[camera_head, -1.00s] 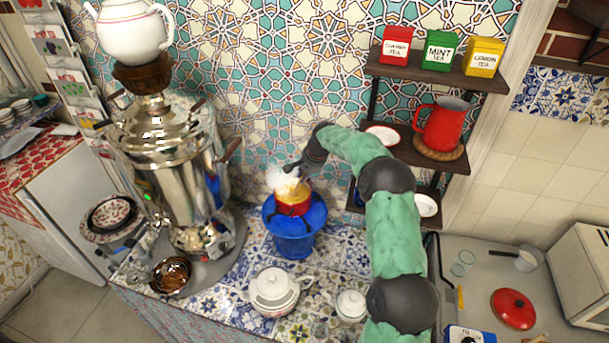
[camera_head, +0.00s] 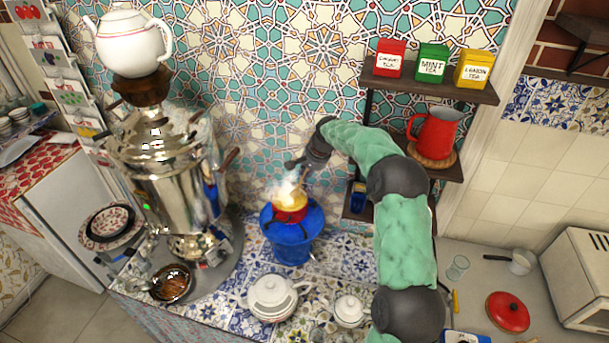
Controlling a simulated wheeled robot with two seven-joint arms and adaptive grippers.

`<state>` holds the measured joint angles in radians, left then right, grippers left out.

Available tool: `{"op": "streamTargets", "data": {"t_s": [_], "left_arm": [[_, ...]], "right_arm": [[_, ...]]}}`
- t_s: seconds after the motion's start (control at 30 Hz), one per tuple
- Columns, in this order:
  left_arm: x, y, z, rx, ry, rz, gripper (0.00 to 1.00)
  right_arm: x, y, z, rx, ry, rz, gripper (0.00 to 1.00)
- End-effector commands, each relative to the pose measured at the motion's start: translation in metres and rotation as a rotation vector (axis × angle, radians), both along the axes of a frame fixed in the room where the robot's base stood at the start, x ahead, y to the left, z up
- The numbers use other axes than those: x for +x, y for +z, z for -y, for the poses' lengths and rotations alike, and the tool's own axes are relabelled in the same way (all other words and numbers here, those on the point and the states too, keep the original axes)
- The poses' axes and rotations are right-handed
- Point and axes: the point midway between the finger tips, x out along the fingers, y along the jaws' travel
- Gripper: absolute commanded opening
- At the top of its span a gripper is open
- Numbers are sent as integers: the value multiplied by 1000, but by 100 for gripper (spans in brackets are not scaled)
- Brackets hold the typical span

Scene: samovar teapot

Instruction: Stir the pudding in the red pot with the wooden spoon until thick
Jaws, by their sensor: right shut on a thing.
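The small red pot (camera_head: 290,214) sits on a blue stove (camera_head: 291,245) on the tiled counter. Pale yellow pudding (camera_head: 289,199) shows in its top, with whitish steam or glow over it. My right arm comes in from the lower right, and its dark right gripper (camera_head: 294,165) is above the pot, shut on a thin thing. That is likely the wooden spoon, but it is mostly lost in the steam, and I cannot tell how deep it reaches. My left gripper is not in view.
A large samovar (camera_head: 165,175) with a white teapot (camera_head: 130,42) on top stands left of the stove. A white teapot (camera_head: 272,297) and a sugar bowl (camera_head: 349,310) stand in front. Shelves with tea tins and a red jug (camera_head: 434,132) are behind my arm.

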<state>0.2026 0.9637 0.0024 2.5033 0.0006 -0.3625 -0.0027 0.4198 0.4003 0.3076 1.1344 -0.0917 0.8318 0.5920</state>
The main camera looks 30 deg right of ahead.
Motion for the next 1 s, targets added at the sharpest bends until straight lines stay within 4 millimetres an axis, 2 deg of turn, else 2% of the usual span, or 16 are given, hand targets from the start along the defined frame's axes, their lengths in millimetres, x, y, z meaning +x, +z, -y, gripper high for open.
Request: {"op": "streamTargets", "data": {"t_s": [0.27,0.63,1.0], "left_arm": [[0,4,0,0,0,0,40],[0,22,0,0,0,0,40],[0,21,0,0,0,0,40]], "right_arm": [[-2,8,1,0,0,0,0],[-2,35,1,0,-1,0,0],[-2,35,0,0,-1,0,0]]}}
